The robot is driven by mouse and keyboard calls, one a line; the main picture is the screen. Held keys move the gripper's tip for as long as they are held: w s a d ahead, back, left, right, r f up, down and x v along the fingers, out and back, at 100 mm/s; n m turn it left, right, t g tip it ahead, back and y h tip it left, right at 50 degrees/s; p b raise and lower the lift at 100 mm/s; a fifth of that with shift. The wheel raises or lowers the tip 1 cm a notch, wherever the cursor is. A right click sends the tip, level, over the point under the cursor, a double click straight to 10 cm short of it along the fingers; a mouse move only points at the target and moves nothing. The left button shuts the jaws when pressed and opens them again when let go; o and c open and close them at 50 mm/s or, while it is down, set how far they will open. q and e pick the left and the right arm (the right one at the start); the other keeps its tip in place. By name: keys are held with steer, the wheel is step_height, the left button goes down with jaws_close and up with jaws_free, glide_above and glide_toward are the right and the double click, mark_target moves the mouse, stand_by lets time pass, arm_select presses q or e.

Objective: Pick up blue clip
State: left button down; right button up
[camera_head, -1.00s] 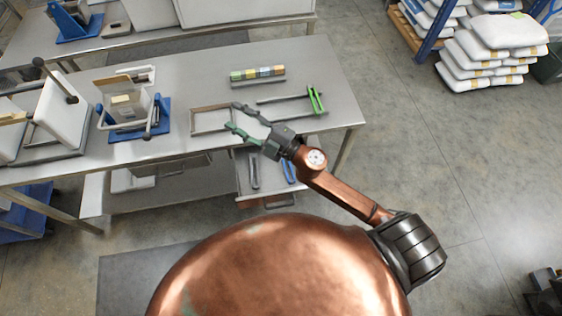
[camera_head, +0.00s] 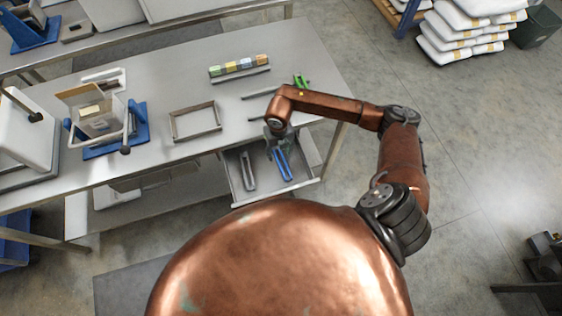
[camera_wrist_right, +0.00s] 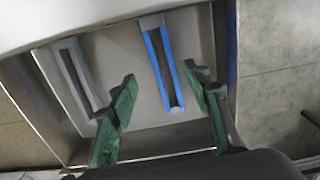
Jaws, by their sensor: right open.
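The blue clip (camera_head: 282,164) lies in the open drawer (camera_head: 237,187) under the table's front edge. In the right wrist view the blue clip (camera_wrist_right: 158,64) is a long narrow frame with blue sides, lying flat on the drawer floor. My right gripper (camera_head: 276,144) points down over the drawer at the clip's far end. In the wrist view my right gripper (camera_wrist_right: 160,86) is open and empty, its green fingertips on either side of the clip's line. Contact with the clip cannot be told. My left gripper is not in view.
A grey clip (camera_head: 248,171) lies left of the blue one in the drawer. The drawer walls and the table edge are close around my gripper. On the steel table (camera_head: 220,100) are an empty frame (camera_head: 195,122), a coloured block strip (camera_head: 238,66) and a green clip (camera_head: 301,80).

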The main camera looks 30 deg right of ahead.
mark_target(281, 163)
steer(key=f, duration=0.6)
steer(key=shift+s+d, duration=0.2)
steer(key=shift+d, duration=0.05)
steer(key=shift+c, duration=0.3)
steer(key=c, duration=1.2)
steer(key=shift+o, duration=0.2)
steer(key=shift+r, duration=0.15)
